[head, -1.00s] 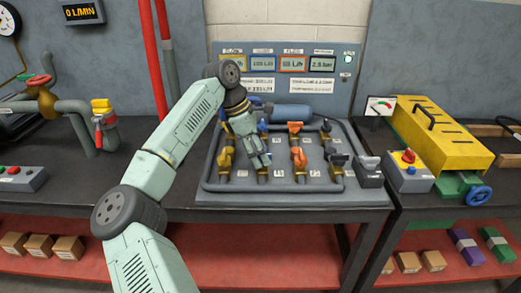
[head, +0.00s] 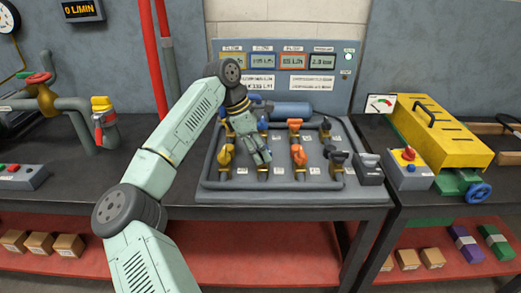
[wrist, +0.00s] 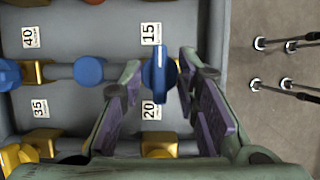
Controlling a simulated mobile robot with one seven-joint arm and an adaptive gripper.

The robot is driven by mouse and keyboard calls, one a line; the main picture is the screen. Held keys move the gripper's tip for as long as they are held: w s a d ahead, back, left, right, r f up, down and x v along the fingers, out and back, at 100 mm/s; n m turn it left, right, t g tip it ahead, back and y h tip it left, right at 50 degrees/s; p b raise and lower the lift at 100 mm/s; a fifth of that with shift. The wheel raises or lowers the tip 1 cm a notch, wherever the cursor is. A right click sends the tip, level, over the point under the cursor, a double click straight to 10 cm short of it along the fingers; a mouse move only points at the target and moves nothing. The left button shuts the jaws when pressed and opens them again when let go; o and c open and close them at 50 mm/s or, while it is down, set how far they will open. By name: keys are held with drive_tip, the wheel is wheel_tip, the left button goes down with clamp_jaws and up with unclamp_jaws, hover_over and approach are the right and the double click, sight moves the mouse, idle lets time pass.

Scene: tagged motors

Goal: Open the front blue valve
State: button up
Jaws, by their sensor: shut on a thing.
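The front blue valve handle (wrist: 160,72) shows between my finger pads in the wrist view, as an elongated blue lever with its long side up and down the picture. My gripper (wrist: 160,64) is shut on it, though a narrow gap seems to show beside the handle at this angle. In the head view my gripper (head: 259,158) reaches down over the front of the valve board (head: 315,183), between the yellow and orange front valves, and hides the blue handle.
A yellow valve (head: 225,155) stands left of my gripper and an orange valve (head: 298,154) right of it. A black valve (head: 338,158) is farther right. More blue valve parts (wrist: 88,70) show in the wrist view. Flow displays (head: 278,61) stand behind the board.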

drive_tip(key=shift+f+b, duration=0.1)
drive_tip(key=shift+b, duration=0.2)
drive_tip(key=shift+c, duration=0.3)
drive_tip(key=n+b, duration=0.2)
drive_tip(key=n+t+b, duration=0.1)
drive_tip(key=n, duration=0.1)
drive_tip(key=shift+s+f+t+b, duration=0.1)
drive_tip(key=shift+f+t+b, duration=0.05)
drive_tip(key=shift+t+b, duration=0.2)
drive_tip(key=n+b, duration=0.2)
drive_tip(key=n+t+y+b, duration=0.1)
drive_tip(key=n+b, duration=0.2)
drive_tip(key=shift+s+t, duration=0.15)
drive_tip(key=shift+t, duration=0.1)
drive_tip(key=n+y+b, duration=0.1)
drive_tip(key=n+b, duration=0.1)
drive_tip(key=n+t+b, duration=0.1)
drive_tip(key=n, duration=0.1)
drive_tip(key=shift+d+n+y+b, duration=0.15)
drive_tip(key=shift+n+y+b, duration=0.2)
drive_tip(key=shift+n+y, duration=0.05)
drive_tip(key=shift+d+n+y+b, duration=0.1)
drive_tip(key=shift+n+y+b, duration=0.9)
drive_tip(key=shift+n, duration=1)
drive_tip(key=shift+r+b, duration=0.2)
drive_tip(key=shift+b, duration=0.1)
drive_tip(key=o, duration=1.1)
drive_tip(key=shift+o, duration=0.2)
